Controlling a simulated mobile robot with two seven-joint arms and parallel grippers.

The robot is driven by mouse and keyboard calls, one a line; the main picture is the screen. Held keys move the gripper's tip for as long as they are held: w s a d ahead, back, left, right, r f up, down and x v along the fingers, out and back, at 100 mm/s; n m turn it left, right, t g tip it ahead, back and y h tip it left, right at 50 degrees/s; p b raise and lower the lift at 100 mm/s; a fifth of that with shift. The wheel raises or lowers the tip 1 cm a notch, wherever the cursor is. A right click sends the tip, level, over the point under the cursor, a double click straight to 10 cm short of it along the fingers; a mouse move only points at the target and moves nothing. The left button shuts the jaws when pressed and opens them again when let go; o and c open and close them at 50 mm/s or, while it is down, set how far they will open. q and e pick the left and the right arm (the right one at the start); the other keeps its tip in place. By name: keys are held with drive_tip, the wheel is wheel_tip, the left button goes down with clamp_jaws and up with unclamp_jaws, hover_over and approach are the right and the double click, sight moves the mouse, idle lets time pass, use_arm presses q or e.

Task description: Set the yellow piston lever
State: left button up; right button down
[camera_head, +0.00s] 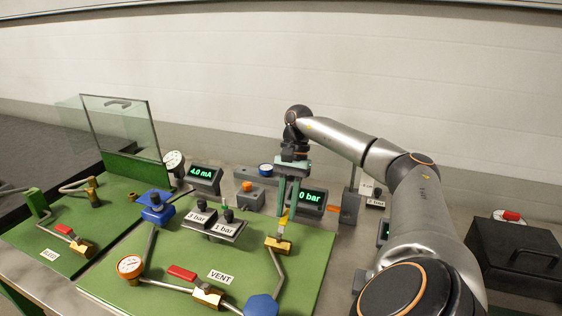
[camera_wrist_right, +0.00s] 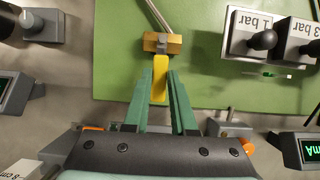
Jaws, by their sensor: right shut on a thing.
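The yellow piston lever (camera_wrist_right: 160,78) sits on a brass valve block (camera_wrist_right: 163,44) on the green board. In the right wrist view the lever lies between the two green fingers of my right gripper (camera_wrist_right: 160,82), which is shut on it. In the head view the right gripper (camera_head: 286,202) points down over the yellow lever (camera_head: 284,216), and the brass block (camera_head: 278,243) is just in front of it. The fingers partly cover the lever in the head view. My left gripper is not in view.
Knobs labelled 3 bar and 1 bar (camera_head: 212,226) stand left of the gripper. A display (camera_head: 310,198) reading 0 bar is just behind it. A red lever (camera_head: 182,272), a dial gauge (camera_head: 130,266) and a blue valve (camera_head: 262,305) are nearer. A black case (camera_head: 515,262) lies right.

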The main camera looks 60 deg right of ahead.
idle(0.3)
drive_tip(key=c, duration=0.7)
unclamp_jaws()
drive_tip(key=p+v, duration=0.2)
drive_tip(key=v, duration=0.4)
drive_tip(key=shift+r, duration=0.3)
drive_tip(key=p+v, duration=0.6)
drive_tip(key=shift+d, duration=0.1)
drive_tip(key=shift+f, duration=0.15)
